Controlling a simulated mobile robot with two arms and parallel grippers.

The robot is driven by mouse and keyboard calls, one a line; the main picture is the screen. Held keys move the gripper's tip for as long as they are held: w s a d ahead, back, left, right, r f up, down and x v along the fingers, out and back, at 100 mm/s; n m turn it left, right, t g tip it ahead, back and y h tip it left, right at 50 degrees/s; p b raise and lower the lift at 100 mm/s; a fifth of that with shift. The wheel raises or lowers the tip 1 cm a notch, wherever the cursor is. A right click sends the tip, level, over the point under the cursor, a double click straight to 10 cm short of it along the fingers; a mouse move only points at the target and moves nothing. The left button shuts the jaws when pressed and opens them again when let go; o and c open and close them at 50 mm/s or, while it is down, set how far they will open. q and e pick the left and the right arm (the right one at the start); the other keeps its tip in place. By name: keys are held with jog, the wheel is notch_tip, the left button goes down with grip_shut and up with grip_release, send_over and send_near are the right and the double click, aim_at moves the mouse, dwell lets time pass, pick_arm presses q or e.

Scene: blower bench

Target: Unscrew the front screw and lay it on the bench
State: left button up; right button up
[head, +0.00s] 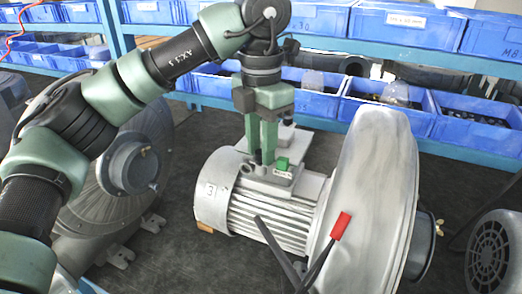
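A motor (268,222) with a finned grey body lies on the bench, joined to a large pale blower housing (372,185). A terminal box (262,187) sits on top of the motor, with a small green block (283,163) on it. My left gripper (263,160) points straight down, its green fingers close together and their tips at the terminal box. I cannot make out the front screw; the fingers may hide it. I cannot tell whether the fingers hold anything. My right gripper is not in view.
Another blower (112,190) stands at left, and a round grilled cover (493,255) at right. Blue bins (405,22) fill the shelves behind. Dark bench (170,235) is bare left of the motor.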

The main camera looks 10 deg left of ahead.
pick_arm(q)
jog(key=m+p, duration=0.1)
jog(key=m, duration=0.3)
jog(key=shift+m, duration=0.4)
jog(key=m, duration=0.4)
jog(key=shift+m+p, duration=0.3)
jog(key=shift+p, duration=0.1)
jog(key=m, duration=0.4)
jog(key=shift+p, duration=0.35)
jog(key=m, duration=0.5)
grip_shut()
jog(key=n, duration=0.3)
jog(key=shift+f+n+b, duration=0.1)
jog(key=shift+n+b, duration=0.2)
jog(key=shift+n, duration=0.1)
jog(key=shift+r+p, duration=0.65)
jog(key=shift+r, duration=0.2)
